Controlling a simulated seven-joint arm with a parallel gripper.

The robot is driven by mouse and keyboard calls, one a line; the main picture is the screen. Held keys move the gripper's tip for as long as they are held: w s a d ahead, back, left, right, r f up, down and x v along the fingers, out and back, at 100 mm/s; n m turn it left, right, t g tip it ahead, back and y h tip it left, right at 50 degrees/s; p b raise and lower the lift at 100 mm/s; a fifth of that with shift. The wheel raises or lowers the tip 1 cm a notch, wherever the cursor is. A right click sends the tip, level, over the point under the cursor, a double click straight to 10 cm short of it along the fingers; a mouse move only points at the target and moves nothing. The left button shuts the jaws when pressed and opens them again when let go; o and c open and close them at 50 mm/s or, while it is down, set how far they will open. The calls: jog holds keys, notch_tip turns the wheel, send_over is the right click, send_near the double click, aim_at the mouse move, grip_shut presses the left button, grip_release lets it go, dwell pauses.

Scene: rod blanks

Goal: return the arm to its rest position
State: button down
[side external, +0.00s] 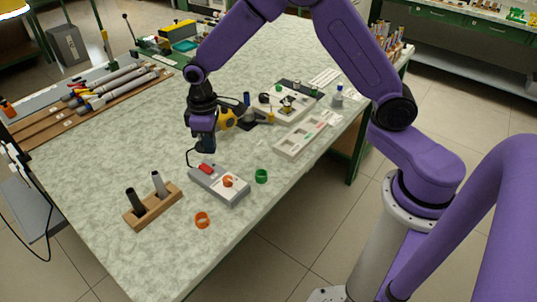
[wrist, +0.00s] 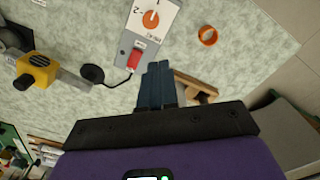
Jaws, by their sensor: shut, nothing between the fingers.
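My gripper (side external: 206,146) hangs from my purple arm above the middle of the bench, pointing down. Its fingers are shut with nothing between them, and the shut fingers (wrist: 158,82) show in the wrist view. A grey box with a red switch and an orange knob (side external: 219,184) lies just in front of the gripper in the side view. The same grey box (wrist: 146,30) shows beyond the fingertips in the wrist view. A wooden block (side external: 152,206) holding two upright rods stands at the front left, clear of the gripper.
An orange ring (side external: 202,220) and a green ring (side external: 261,176) lie near the grey box. A yellow and black tool (side external: 228,118) sits close behind the gripper. Several rods lie on a wooden rack (side external: 45,126) at the left. The bench front has free room.

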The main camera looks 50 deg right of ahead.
jog(key=s+r+n, duration=0.2)
jog(key=s+r, duration=0.5)
jog(key=s, duration=0.4)
jog(key=s+d+r+n, duration=0.1)
jog(key=s+d, duration=0.3)
jog(key=s, duration=0.6)
jog(key=s+d+r+n, duration=0.2)
jog(key=s+d, duration=0.3)
jog(key=s, duration=0.5)
jog(key=shift+s+r, duration=0.2)
jog(key=shift+r, duration=0.15)
